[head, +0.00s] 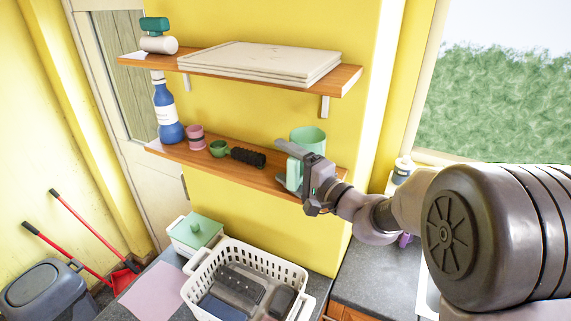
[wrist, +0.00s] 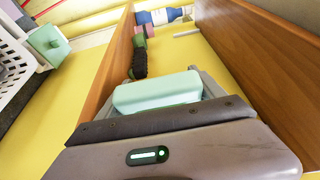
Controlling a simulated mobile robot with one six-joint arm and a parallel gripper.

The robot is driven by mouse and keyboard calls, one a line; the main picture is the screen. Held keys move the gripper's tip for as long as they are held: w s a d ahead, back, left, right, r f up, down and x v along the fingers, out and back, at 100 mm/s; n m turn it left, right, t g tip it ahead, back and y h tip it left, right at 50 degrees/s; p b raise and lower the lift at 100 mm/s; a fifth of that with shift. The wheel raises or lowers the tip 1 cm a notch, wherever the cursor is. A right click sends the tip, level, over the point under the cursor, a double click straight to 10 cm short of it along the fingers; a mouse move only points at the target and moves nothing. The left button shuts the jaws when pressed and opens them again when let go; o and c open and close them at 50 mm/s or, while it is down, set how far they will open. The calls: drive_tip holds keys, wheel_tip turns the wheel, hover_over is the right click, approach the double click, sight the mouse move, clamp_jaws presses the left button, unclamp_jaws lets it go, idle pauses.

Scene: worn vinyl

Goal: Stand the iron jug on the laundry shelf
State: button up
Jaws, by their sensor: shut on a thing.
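A mint-green jug (head: 309,135) is at the right end of the lower wooden shelf (head: 225,165), partly hidden by my gripper. My gripper (head: 289,167) is shut on a mint-green part of it, seemingly the handle. In the wrist view my gripper (wrist: 160,92) has a smooth mint-green block, part of the jug (wrist: 158,91), between its fingers. The jug looks roughly upright between the two shelves. I cannot tell whether its base touches the lower shelf board.
The upper shelf (head: 345,81) holds boards. A white basket (head: 238,252) stands below.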

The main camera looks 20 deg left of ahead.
sight(300, 177)
drive_tip(key=shift+f+b, duration=0.35)
drive_tip(key=shift+b, duration=0.15)
idle(0.3)
drive_tip(key=o, duration=2)
drive_tip(key=shift+o, duration=0.2)
drive_tip(key=shift+f, duration=0.1)
drive_tip(key=shift+d, duration=0.1)
drive_tip(key=shift+b+v, duration=2.45)
drive_tip(key=shift+v, duration=1.45)
